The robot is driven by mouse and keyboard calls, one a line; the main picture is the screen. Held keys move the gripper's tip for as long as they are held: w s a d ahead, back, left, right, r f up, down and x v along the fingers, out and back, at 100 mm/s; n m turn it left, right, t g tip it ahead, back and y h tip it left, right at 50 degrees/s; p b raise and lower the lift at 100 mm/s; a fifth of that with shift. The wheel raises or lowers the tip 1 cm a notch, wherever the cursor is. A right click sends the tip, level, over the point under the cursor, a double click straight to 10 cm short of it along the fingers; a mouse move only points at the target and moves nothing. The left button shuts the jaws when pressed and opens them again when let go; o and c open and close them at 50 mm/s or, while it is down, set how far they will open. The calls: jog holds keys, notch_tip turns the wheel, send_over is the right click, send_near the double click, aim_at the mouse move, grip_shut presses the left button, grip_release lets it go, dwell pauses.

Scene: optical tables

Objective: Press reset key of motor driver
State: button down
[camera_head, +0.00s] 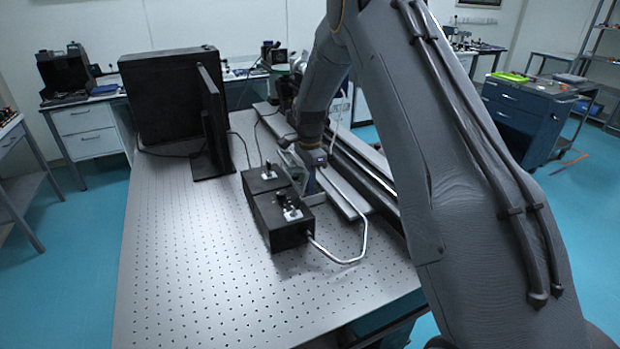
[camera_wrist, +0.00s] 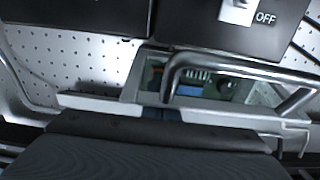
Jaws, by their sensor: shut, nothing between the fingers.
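A pale open case with a circuit board inside (camera_wrist: 200,84), which looks like the motor driver, lies under my wrist. It also shows beside my arm in the head view (camera_head: 291,160). Coloured parts and a blue block show on its board. I cannot single out a reset key. My gripper (camera_head: 311,184) points down at the case, its fingers shut and empty. In the wrist view, my dark gripper body fills the bottom and hides part of the case. I cannot tell whether the fingertips touch it.
Two black switch boxes (camera_head: 281,222) (camera_head: 264,178) stand left of the case; an OFF label (camera_wrist: 265,18) shows on one. A bent metal tube (camera_head: 362,243) runs from the front box past the case. Long rails (camera_head: 350,160) lie to the right. The perforated table (camera_head: 190,260) is clear in front-left.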

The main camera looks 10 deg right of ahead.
dwell(0.3)
jog(key=shift+f+b, duration=0.55)
jog(key=shift+f, duration=0.1)
jog(key=shift+s+f, duration=0.2)
jog(key=shift+f, duration=0.3)
notch_tip(320, 180, up, 15)
jog(key=b, duration=0.2)
jog(key=shift+w, duration=0.25)
